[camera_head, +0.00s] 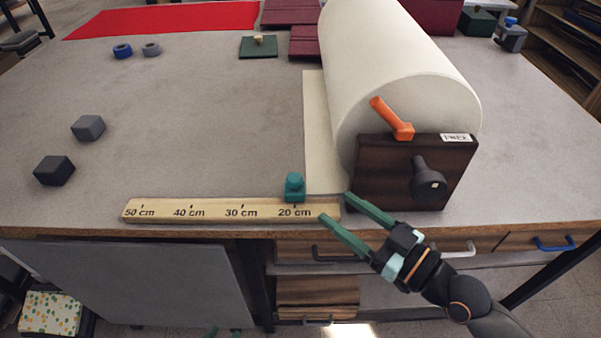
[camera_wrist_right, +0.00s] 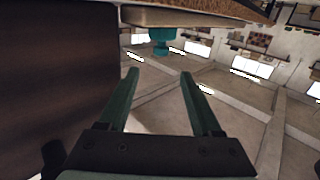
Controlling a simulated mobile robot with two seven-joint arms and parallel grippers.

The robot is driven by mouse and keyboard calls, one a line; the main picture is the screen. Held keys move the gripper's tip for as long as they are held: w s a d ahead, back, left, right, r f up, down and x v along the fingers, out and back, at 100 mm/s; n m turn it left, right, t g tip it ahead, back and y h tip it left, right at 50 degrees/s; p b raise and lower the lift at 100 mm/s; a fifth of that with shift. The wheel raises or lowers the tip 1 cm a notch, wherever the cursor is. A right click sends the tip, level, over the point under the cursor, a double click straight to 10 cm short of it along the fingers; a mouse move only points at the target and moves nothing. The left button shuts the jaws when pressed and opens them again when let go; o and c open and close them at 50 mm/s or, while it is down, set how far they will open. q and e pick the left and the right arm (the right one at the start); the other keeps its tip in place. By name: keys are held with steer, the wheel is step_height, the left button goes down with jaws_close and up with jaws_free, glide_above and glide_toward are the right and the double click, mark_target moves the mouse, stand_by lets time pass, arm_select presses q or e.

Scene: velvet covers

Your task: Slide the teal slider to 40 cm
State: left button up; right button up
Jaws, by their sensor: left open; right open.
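The teal slider (camera_head: 294,187) stands on the wooden ruler (camera_head: 216,210) at the 20 cm mark. The 30, 40 and 50 cm marks run to its left along the table's front edge. My right gripper (camera_head: 335,207) is open and empty by the ruler's right end, to the right of the slider. In the right wrist view the teal slider (camera_wrist_right: 160,42) shows beyond the open fingers (camera_wrist_right: 158,78), apart from them. Of my left gripper (camera_head: 224,332), only green fingertips show at the bottom edge of the head view, apart and low in front of the table.
A large cream roll (camera_head: 400,75) stands in a dark wooden holder (camera_head: 385,175) with an orange lever (camera_head: 391,118) and a black knob (camera_head: 428,183), right of the slider. Black (camera_head: 54,170) and grey (camera_head: 88,127) blocks lie at left. The tabletop behind the ruler is mostly clear.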

mark_target(300, 181)
steer(key=p+x, duration=0.1)
steer(key=x, duration=1.1)
steer(key=shift+p, duration=0.35)
steer(key=shift+c, duration=0.3)
jaws_close()
stand_by(0.5)
